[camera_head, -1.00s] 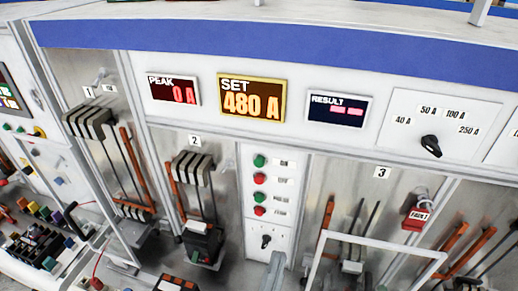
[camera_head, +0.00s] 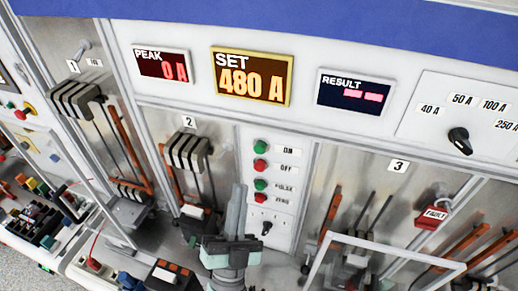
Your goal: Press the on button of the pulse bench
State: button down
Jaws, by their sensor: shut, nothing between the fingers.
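The green ON button (camera_head: 261,147) is at the top of a column of buttons on the white panel right of bay 2, with its label to its right. Below it are the red OFF button (camera_head: 260,166), the green PULSE button (camera_head: 260,185) and the red ZERO button (camera_head: 260,200). My gripper (camera_head: 239,188) points upward in the picture, shut and empty. Its fingertips appear below and left of the ON button, beside the PULSE button. Whether they touch the panel cannot be told; they look clear of the ON button.
A rotary knob (camera_head: 266,228) sits below the buttons, close to the gripper. The PEAK display (camera_head: 162,67) reads 0 A, the SET display (camera_head: 250,78) 480 A. A white frame rail (camera_head: 390,246) stands at lower right. Bay 2's breaker (camera_head: 196,218) is left of the gripper.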

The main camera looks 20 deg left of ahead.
aim_at(260, 149)
jog(key=w+b, duration=0.1)
jog(key=w, duration=0.7)
jog(key=shift+w+a+h, duration=0.15)
jog(key=shift+a+h, duration=0.1)
jog(key=shift+h, duration=0.05)
dwell(0.4)
jog(key=shift+w+b, duration=0.15)
jog(key=shift+b, duration=0.3)
dwell(1.0)
jog(key=shift+w, duration=0.25)
jog(key=shift+w+b, duration=0.5)
jog(key=shift+b, duration=0.15)
dwell(0.5)
dwell(0.3)
jog(key=shift+s, duration=0.9)
jog(key=shift+s, duration=0.1)
